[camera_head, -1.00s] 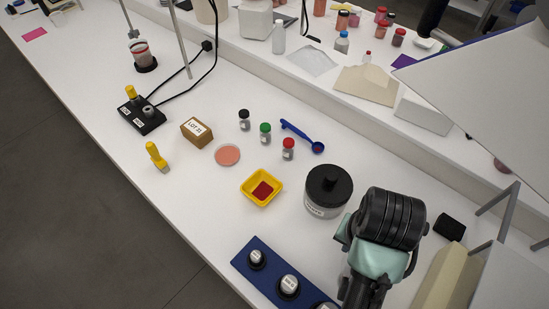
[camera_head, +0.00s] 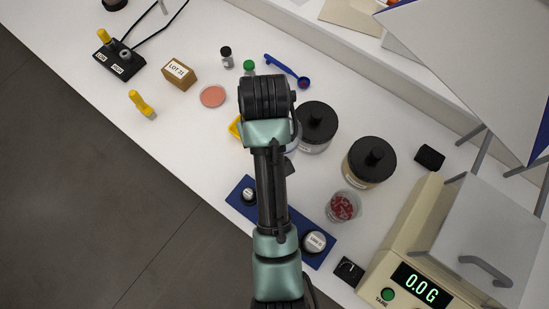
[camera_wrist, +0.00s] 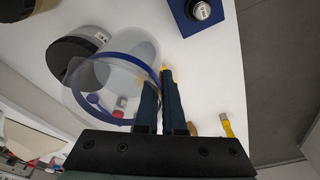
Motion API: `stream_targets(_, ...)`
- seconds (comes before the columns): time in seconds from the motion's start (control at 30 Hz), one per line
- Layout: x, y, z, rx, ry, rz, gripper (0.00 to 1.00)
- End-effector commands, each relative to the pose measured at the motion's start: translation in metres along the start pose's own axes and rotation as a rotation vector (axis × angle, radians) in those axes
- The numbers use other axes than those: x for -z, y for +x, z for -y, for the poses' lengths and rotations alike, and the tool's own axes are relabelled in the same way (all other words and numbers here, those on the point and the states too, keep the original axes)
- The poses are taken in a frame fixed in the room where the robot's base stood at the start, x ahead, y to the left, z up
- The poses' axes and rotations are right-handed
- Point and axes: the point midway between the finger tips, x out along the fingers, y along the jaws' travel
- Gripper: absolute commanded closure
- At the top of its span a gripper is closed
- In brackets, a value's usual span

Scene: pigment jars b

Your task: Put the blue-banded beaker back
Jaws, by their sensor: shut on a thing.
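The clear blue-banded beaker (camera_wrist: 138,45) shows in the wrist view, tilted in the picture, with a blue ring around it. My gripper (camera_wrist: 158,82) is shut on its wall, one dark finger on each side. In the head view my arm covers the gripper and nearly all of the beaker; only a faint clear edge shows beside the wrist. Whether the beaker touches the bench cannot be told.
Black-lidded jars (camera_head: 317,122) and (camera_head: 370,160) stand right of my arm, near a dish of red bits (camera_head: 343,206). A blue rack (camera_head: 237,198) lies under my arm. A balance (camera_head: 408,235) is at right. A lot box (camera_head: 179,73) and yellow-handled brush (camera_head: 141,103) are at left.

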Motion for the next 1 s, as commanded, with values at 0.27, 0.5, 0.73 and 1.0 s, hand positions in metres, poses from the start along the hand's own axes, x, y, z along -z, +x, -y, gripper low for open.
stream_targets(0.27,-0.008,0.009,0.009,0.012,-0.152,0.045,1.0)
stream_targets(0.5,-0.015,0.034,0.009,0.014,-0.177,0.059,1.0)
stream_targets(0.73,-0.019,0.067,0.009,0.012,-0.176,0.054,1.0)
stream_targets(1.0,-0.024,0.099,0.009,0.012,-0.175,0.055,1.0)
